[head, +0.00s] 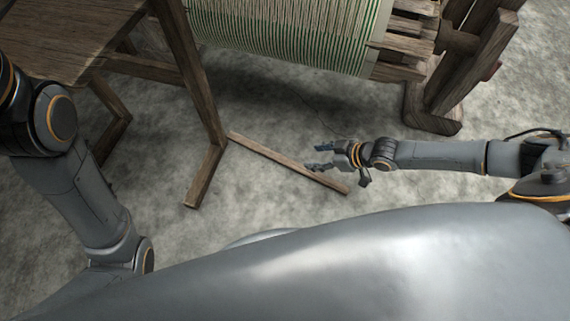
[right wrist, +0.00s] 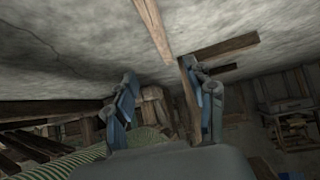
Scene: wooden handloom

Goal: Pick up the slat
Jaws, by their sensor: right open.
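The slat (head: 285,162) is a long thin wooden strip lying on the grey floor in the head view, running from near the foot of a table leg down to the right. In the right wrist view a narrow wooden strip (right wrist: 154,27), likely the slat, runs down from the top edge. My right gripper (head: 320,157) is above the slat in the head view, pointing left; its fingers also show in the right wrist view (right wrist: 160,100), spread apart with nothing held. My left arm is at the left edge, with its gripper out of view.
A wooden table or bench (head: 65,38) stands at the upper left, its leg and foot (head: 205,178) close to the slat's far end. The loom's roll of green-striped cloth (head: 285,35) and wooden frame (head: 470,70) stand at the top. Bare floor lies around the slat.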

